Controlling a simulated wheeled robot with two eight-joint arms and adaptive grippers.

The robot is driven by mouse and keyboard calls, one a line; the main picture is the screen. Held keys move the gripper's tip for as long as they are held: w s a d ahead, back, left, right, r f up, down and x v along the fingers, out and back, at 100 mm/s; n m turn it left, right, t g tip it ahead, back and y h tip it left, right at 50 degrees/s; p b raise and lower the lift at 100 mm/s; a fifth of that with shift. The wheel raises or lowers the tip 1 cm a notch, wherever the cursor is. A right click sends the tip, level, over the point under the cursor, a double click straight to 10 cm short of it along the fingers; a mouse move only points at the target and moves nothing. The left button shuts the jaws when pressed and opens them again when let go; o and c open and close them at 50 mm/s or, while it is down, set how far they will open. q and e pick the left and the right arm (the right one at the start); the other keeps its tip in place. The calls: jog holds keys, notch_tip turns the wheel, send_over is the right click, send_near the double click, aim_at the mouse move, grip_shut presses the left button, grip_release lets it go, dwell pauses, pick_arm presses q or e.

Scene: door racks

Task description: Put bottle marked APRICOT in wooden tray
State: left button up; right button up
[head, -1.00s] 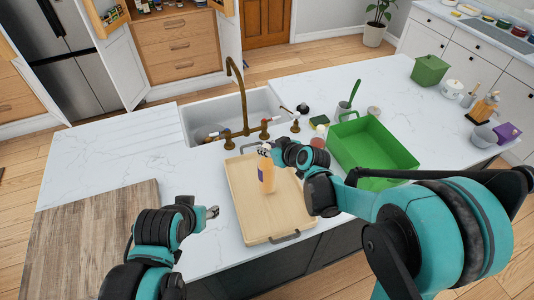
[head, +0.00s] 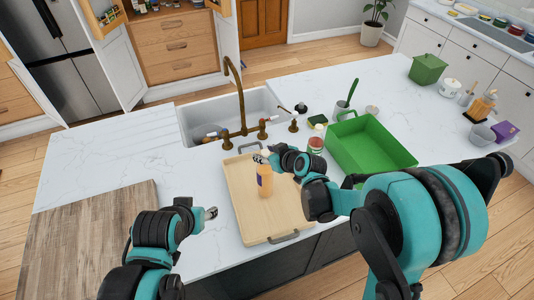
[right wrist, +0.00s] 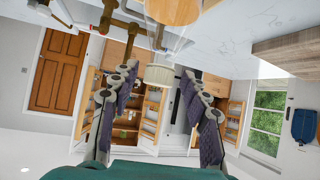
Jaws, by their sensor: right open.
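My right gripper (head: 264,158) is open at the top of the bottle. In the right wrist view, which is upside down, a pale ribbed cap (right wrist: 160,75) shows between the two spread fingers, with a clear gap on each side. My left gripper (head: 211,213) hangs left of the tray, away from the bottle; its jaw opening is too small to make out.
A green bin (head: 372,150) stands right of the tray, with a jar (head: 316,143) between them. The sink (head: 200,118) and brass faucet (head: 243,100) lie behind the tray. A wooden board (head: 85,235) covers the counter's left end. Counter left of the sink is clear.

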jog(key=shift+s+r, duration=0.1)
jog(key=shift+r, duration=0.15)
jog(key=p+v, duration=0.1)
jog(key=v, duration=1.1)
jog(key=s+d+m+g+h, duration=0.2)
jog(key=s+d+m+h, duration=0.4)
jog(key=s+d, duration=0.7)
jog(key=s+m, duration=0.1)
jog(key=s, duration=0.3)
jog(key=shift+d+r, duration=0.2)
jog(key=shift+d, duration=0.05)
